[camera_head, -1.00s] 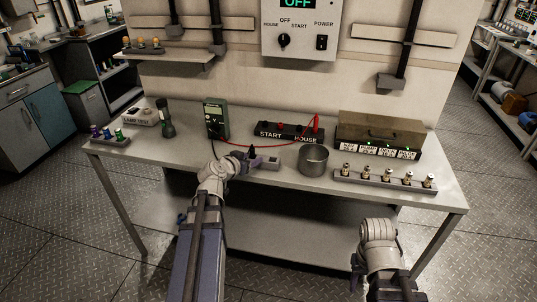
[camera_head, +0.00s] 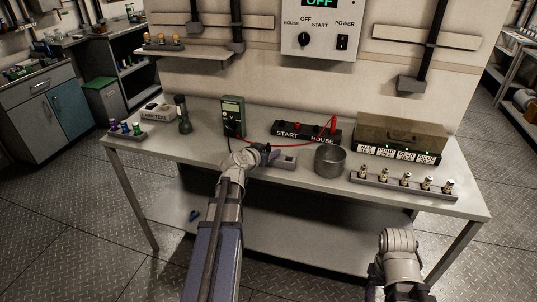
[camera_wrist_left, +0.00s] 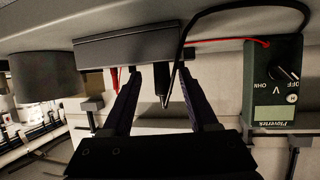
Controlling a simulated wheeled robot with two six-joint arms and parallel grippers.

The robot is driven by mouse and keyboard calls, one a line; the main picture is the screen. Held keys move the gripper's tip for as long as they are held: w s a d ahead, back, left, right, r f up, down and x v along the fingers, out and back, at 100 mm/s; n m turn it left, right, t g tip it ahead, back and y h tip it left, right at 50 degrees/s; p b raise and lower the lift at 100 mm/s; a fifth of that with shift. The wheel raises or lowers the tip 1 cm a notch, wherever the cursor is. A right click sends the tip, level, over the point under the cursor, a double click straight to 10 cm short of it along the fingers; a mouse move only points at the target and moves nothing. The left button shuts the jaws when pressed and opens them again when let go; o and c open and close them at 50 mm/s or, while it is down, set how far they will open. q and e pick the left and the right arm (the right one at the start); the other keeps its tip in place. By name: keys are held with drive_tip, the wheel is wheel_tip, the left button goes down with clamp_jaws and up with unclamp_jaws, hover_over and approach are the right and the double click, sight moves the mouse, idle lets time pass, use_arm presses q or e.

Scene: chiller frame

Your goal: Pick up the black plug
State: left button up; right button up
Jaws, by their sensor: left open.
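The fingers are apart, with gaps showing on both sides of the plug. A black lead (camera_wrist_left: 187,42) runs toward the plug. In the head view my left gripper (camera_head: 268,156) is at the left end of the grey block (camera_head: 284,162) and largely hides the plug. My right arm is at the lower right; its fingers are not clear.
The green multimeter (camera_head: 232,117) stands behind and left of my left gripper. The START/HOUSE box (camera_head: 305,133) with red plugs is behind it. A metal cup (camera_head: 330,161) and a rack of several connectors (camera_head: 402,184) stand to the right.

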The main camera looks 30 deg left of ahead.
use_arm(q)
drive_tip(key=b+x, duration=0.1)
drive_tip(key=x, duration=0.2)
drive_tip(key=shift+w+a+f, duration=0.2)
drive_tip(key=shift+w, duration=0.1)
drive_tip(key=shift+s+r, duration=0.1)
drive_tip(key=shift+c, duration=0.3)
clamp_jaws()
